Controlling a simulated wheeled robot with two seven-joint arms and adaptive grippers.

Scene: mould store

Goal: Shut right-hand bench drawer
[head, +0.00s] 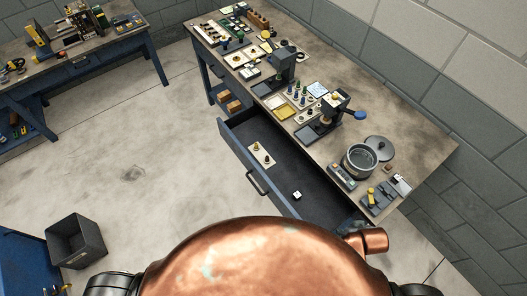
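The bench drawer (236,147) is pulled well out from the front of the long bench (415,150), towards its right-hand end in the picture. Its front is blue-grey, with a dark bar handle (258,183). Inside lie a pale plate with two brass-coloured knobs (261,154) and a small white block (297,195). The rest of the visible drawer floor is dark and bare. The drawer's near right end is partly hidden at the bottom of the view. Neither of my grippers is in view, so nothing is seen touching the handle or the front.
On the bench stand two small presses (334,108), a metal pot (360,161) with its lid (379,148) beside it, and several small tools. Wooden blocks (230,103) sit under the bench. A grey bin (76,242) stands lower left. The floor before the drawer is clear.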

